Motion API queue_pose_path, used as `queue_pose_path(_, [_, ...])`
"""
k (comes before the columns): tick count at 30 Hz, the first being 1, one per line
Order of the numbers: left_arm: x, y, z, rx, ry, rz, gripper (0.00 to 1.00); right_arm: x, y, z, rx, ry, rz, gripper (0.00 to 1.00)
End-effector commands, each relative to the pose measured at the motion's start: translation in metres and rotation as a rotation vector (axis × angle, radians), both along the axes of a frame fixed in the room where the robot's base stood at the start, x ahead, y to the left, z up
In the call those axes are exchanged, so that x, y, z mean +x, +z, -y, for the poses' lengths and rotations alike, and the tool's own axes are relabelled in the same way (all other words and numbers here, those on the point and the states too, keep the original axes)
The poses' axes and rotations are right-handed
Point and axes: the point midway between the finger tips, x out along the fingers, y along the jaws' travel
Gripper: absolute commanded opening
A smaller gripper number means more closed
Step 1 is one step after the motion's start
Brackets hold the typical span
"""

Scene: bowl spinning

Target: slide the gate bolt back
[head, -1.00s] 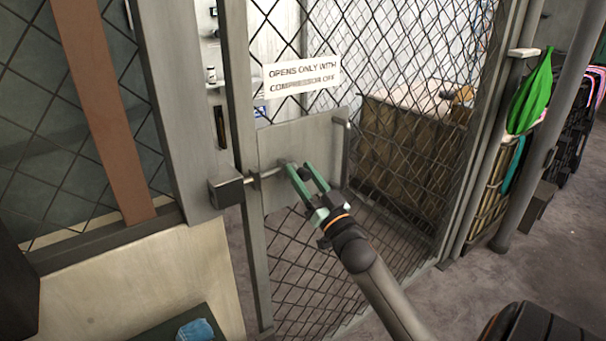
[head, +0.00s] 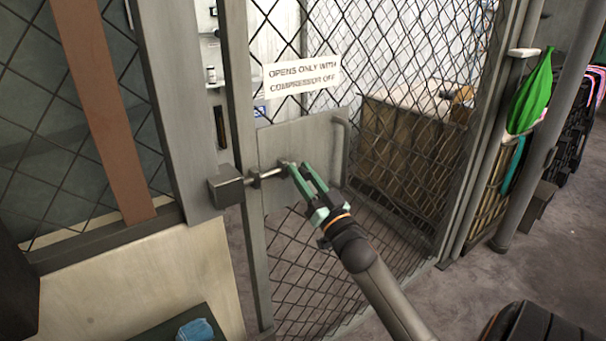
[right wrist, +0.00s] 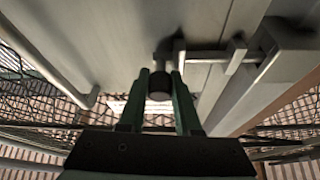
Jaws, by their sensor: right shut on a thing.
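The gate bolt (head: 269,174) is a thin metal rod on the plate of the mesh gate. It runs left through a small guide to the grey keeper box (head: 227,188) on the post. My right gripper (head: 296,167) is shut on the dark knob at the bolt's right end. In the right wrist view the knob (right wrist: 160,84) sits between the fingers, and the rod (right wrist: 205,57) runs right through the guide toward the keeper box (right wrist: 288,50). Whether the rod's tip lies inside the box is hard to tell. My left gripper is not in view.
A sign (head: 302,76) hangs on the mesh above the metal plate (head: 300,140). An upright handle (head: 346,150) stands right of the bolt. Behind the mesh is a brown crate (head: 410,135). A green bag (head: 530,92) hangs at right, and bare floor shows there.

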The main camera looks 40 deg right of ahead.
Motion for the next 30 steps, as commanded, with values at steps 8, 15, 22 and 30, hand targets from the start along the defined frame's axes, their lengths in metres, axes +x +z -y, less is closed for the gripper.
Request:
queue_pose_path(8, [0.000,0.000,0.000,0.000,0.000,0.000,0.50,0.000,-0.001,0.000,0.001,0.001,-0.001,0.00])
queue_pose_path(15, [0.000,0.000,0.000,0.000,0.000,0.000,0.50,0.000,-0.001,0.000,0.001,0.001,-0.001,0.00])
queue_pose_path(22, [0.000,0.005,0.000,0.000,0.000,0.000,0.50,-0.004,0.000,0.039,-0.005,-0.002,-0.006,0.00])
queue_pose_path(30, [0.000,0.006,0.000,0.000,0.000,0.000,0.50,-0.009,-0.001,0.078,0.000,-0.001,-0.003,0.00])
